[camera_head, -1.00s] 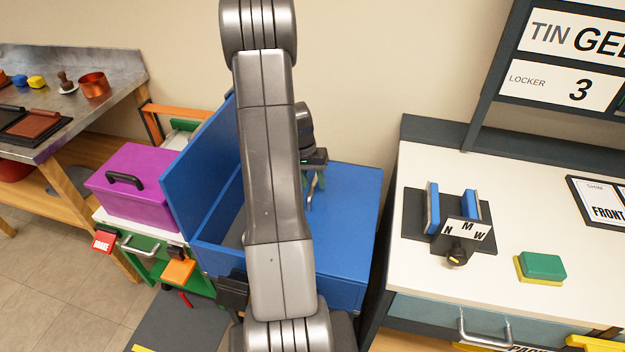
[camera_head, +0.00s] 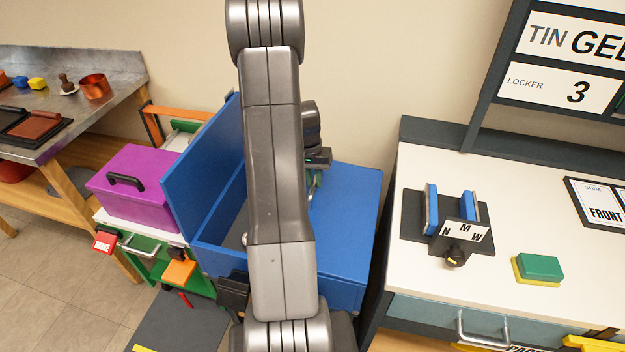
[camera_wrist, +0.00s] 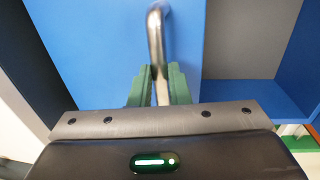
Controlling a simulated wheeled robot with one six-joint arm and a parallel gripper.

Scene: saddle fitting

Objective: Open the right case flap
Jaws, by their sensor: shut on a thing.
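The blue case (camera_head: 342,290) stands in the middle, partly hidden behind my arm. Its left flap (camera_head: 205,165) stands up, steeply tilted. Its right flap (camera_head: 350,205) lies about flat over the right part of the case; I cannot tell whether it is slightly raised. My gripper (camera_head: 315,180) is over this flap. In the wrist view, the green fingers of my gripper (camera_wrist: 159,78) are shut on the bar of a metal handle (camera_wrist: 155,35) on the blue flap (camera_wrist: 100,50). The grey inside of the case (camera_wrist: 243,40) shows to the right there.
A purple box (camera_head: 135,185) stands left of the raised flap. To the right is a white-topped bench (camera_head: 410,290) with a blue-jawed fixture (camera_head: 452,220) and a green-and-yellow block (camera_head: 540,266). A wall (camera_head: 360,60) is behind the case.

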